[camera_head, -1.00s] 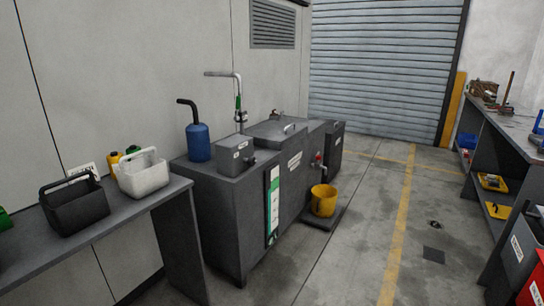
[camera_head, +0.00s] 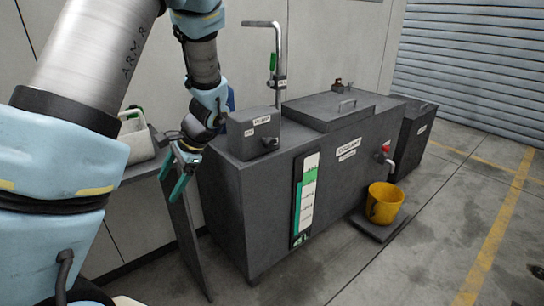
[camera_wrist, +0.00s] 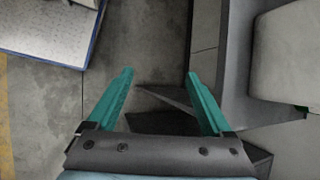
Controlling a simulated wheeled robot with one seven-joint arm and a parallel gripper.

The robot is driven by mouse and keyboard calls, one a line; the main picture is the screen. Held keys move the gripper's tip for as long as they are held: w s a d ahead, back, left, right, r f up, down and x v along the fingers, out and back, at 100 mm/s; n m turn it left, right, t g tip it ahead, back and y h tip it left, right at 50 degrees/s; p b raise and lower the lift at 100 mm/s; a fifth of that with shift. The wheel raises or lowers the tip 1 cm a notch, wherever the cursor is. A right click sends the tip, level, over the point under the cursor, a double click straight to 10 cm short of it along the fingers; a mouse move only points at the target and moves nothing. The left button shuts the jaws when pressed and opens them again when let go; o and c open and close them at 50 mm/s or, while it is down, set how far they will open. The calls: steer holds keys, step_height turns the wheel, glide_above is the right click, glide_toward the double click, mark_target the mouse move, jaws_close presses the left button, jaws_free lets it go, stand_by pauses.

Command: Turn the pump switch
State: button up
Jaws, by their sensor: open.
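The pump switch box (camera_head: 255,131) is a small grey box with a "PUMP" label, standing on the near left end of the grey coolant cabinet (camera_head: 335,175). A dark knob (camera_head: 269,143) sits on its front face. My gripper (camera_head: 171,181) is open and empty, to the left of the box and lower in the picture, its teal fingers pointing down. In the wrist view my gripper (camera_wrist: 159,74) shows two spread fingers with nothing between them. The switch is not recognisable in that view.
A vertical pipe (camera_head: 280,50) rises behind the switch box. A white carrier (camera_head: 135,137) on the side table is partly hidden by my arm. A yellow bucket (camera_head: 384,203) stands under the red-handled tap (camera_head: 386,147). The floor in front of the cabinet is clear.

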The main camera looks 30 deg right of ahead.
steer(key=w+d+f+m+t+y+b, duration=0.25)
steer(key=d+m+t, duration=0.2)
steer(key=d, duration=0.45)
steer(key=m+t+h+b, duration=0.4)
steer(key=m+t+h, duration=0.1)
steer(key=m+t, duration=0.65)
glide_toward(273, 145)
steer(key=shift+m+g, duration=0.4)
steer(key=x, duration=1)
steer(key=shift+w+r+p, duration=0.15)
steer(key=shift+r+p, duration=0.15)
steer(key=shift+r, duration=0.05)
jaws_close()
